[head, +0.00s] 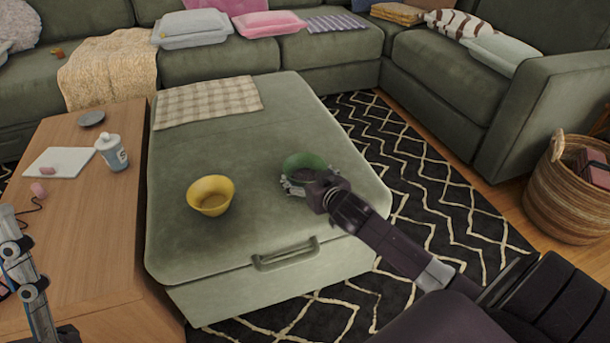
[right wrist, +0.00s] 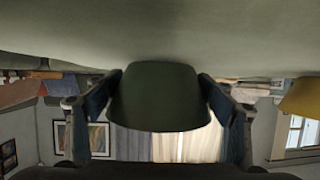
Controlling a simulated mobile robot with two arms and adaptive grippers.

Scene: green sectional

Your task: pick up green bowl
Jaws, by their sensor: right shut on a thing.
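The green bowl (head: 303,164) is at the right side of the green ottoman top (head: 190,255) in the head view. My right gripper (head: 300,184) reaches in from the right and is shut on the bowl. In the right wrist view the bowl (right wrist: 158,97) fills the space between the two fingers of my right gripper (right wrist: 160,92), one on each side. The near part of the bowl is hidden by the gripper in the head view. I cannot tell whether the bowl touches the ottoman. My left gripper is not clearly in view.
A yellow bowl (head: 210,195) stands left of the green one on the ottoman, and a plaid cloth (head: 207,101) lies at its back. A wooden table (head: 85,235) with a cup (head: 111,153) is at left. A wicker basket (head: 570,190) stands at far right.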

